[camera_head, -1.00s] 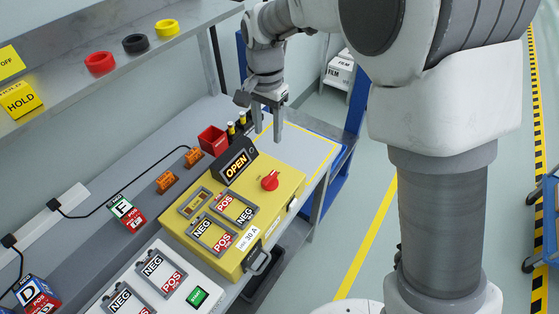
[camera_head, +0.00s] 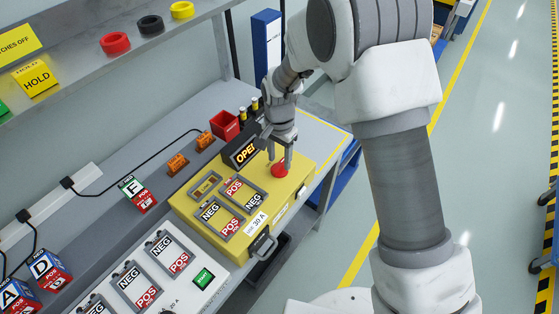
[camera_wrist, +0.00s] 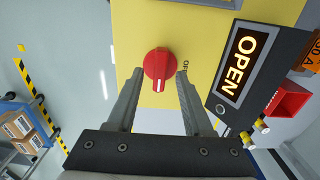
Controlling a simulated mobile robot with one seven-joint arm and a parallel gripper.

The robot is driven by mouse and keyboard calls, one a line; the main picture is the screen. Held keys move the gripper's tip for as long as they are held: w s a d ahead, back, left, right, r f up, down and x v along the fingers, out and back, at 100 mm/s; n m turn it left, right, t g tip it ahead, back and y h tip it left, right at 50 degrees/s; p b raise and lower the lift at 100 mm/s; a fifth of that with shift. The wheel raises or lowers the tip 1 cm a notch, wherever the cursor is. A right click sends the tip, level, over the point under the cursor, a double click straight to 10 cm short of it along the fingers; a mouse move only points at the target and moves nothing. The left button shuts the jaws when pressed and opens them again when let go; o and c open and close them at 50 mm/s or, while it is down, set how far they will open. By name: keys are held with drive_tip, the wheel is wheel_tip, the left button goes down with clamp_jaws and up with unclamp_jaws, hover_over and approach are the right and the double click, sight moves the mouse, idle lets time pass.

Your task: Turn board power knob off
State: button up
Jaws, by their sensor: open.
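The red power knob (camera_head: 280,170) sits on top of the yellow board (camera_head: 225,225), near its far right corner. In the wrist view the knob (camera_wrist: 158,64) is round with a raised bar and a white mark, and faint lettering shows beside it on the yellow face. My gripper (camera_head: 279,160) points down over the knob. In the wrist view its two fingers (camera_wrist: 157,80) are apart, with the knob at the gap just past or between the tips; contact cannot be told. A black display reading OPEN (camera_wrist: 240,62) stands beside the knob.
A red bin (camera_head: 225,125) and yellow-topped posts stand behind the display, close to my gripper. A white board with NEG and POS slots (camera_head: 150,275) lies in front. A shelf (camera_head: 90,70) with rings runs above at left.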

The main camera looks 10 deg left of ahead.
drive_tip(key=shift+f, duration=1)
drive_tip(key=shift+c, duration=0.2)
clamp_jaws()
